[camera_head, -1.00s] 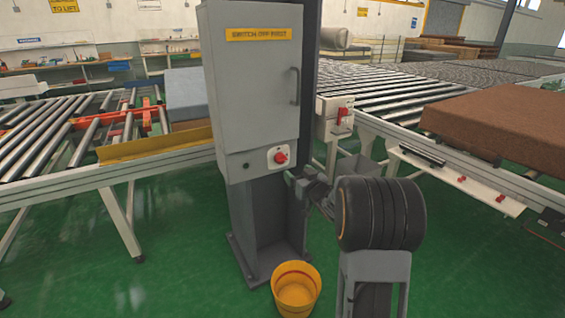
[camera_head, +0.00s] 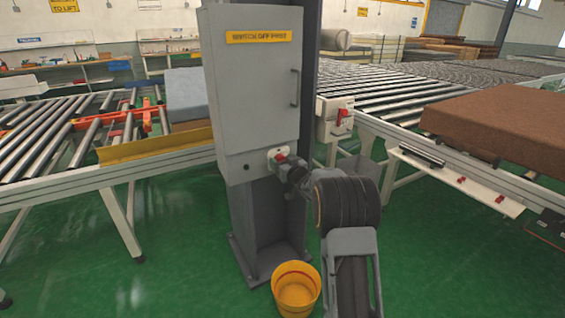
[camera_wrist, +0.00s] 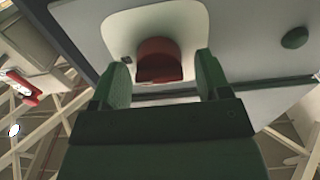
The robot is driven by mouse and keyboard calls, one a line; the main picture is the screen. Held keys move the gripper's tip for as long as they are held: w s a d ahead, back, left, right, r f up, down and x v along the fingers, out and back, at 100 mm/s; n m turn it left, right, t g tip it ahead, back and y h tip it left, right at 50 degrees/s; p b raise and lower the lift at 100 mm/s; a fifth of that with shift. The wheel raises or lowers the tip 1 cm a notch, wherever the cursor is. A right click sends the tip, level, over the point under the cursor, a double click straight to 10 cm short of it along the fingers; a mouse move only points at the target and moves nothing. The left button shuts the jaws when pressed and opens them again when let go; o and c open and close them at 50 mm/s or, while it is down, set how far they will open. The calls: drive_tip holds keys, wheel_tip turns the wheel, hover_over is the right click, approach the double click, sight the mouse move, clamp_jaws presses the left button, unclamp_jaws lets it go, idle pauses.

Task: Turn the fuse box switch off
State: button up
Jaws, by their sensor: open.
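The grey fuse box (camera_head: 252,90) stands upright on a dark post, with a yellow label reading "SWITCH OFF FIRST". Its red rotary switch (camera_head: 280,158) sits on a white plate low on the front, partly covered by my gripper in the head view. My gripper (camera_head: 284,164) is right at the switch. In the wrist view the red switch (camera_wrist: 158,60) lies between the two open fingers of my gripper (camera_wrist: 162,78), with a gap on both sides. The fingers reach close to the white plate (camera_wrist: 120,32). Contact with the switch cannot be told.
A second white box with a red switch (camera_head: 341,117) is on the conveyor frame to the right. A yellow bucket (camera_head: 296,290) stands on the green floor below. Roller conveyors run left and right, with a brown mattress (camera_head: 500,125) at right.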

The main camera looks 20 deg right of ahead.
drive_tip(key=c, duration=0.9)
drive_tip(key=shift+f+n+b, duration=0.1)
drive_tip(key=shift+n+b, duration=0.2)
drive_tip(key=shift+b, duration=0.25)
drive_tip(key=n+b, duration=0.3)
drive_tip(key=shift+a+f+b, duration=0.1)
drive_tip(key=shift+f+b, duration=0.05)
drive_tip(key=shift+b, duration=0.15)
drive_tip(key=n+b, duration=0.8)
drive_tip(key=n, duration=0.2)
drive_tip(key=shift+a+n+b, duration=0.1)
drive_tip(key=shift+n+b, duration=1.3)
drive_tip(key=shift+n, duration=0.9)
